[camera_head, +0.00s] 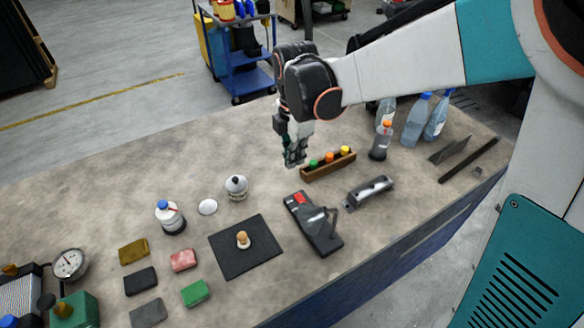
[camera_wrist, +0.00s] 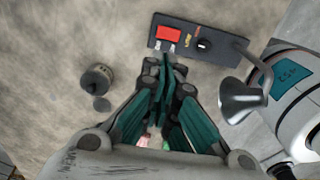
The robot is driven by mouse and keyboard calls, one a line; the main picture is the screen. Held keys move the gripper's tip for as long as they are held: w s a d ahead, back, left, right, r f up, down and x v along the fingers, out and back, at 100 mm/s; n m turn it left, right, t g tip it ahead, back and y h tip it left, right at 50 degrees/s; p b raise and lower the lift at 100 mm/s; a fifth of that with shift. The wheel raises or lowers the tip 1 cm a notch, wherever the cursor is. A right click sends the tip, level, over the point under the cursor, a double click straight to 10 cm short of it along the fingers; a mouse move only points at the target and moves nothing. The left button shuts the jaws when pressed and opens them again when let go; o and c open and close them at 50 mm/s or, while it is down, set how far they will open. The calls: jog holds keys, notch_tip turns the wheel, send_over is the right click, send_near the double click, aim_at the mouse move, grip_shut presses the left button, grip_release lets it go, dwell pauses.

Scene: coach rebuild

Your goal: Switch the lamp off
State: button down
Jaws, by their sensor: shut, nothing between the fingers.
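The lamp (camera_head: 328,243) is a dark box with a bent arm, lying on the bench right of the middle. In the wrist view its box (camera_wrist: 226,50) carries a red switch (camera_wrist: 169,34), a dark knob (camera_wrist: 204,43) and a grey metal cone shade (camera_wrist: 245,101). The red switch also shows at the box's far end in the head view (camera_head: 299,198). I cannot tell whether the lamp is lit. My gripper (camera_head: 293,163) is shut and empty, pointing down above the bench, beyond the switch end. In the wrist view its fingertips (camera_wrist: 163,62) appear just below the switch.
A wooden rack (camera_head: 328,170) with colour-capped items stands close right of my gripper. A silver bracket-like part (camera_head: 370,191) lies right of the lamp. A black mat (camera_head: 246,262) with a small knob is at the left. Bottles (camera_head: 415,120) stand behind.

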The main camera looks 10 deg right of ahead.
aim_at(294, 200)
notch_tip(294, 200, down, 14)
jog(key=b, duration=0.4)
jog(key=shift+r, duration=0.2)
jog(key=shift+f, duration=0.1)
jog(key=shift+w+f+b, duration=0.1)
jog(key=shift+f+b, duration=0.2)
jog(key=shift+b, duration=0.05)
jog(key=shift+r, duration=0.1)
jog(key=shift+s+d+r, duration=0.15)
jog(key=shift+s, duration=0.2)
jog(key=shift+s+d+r, duration=0.1)
jog(key=shift+s, duration=0.25)
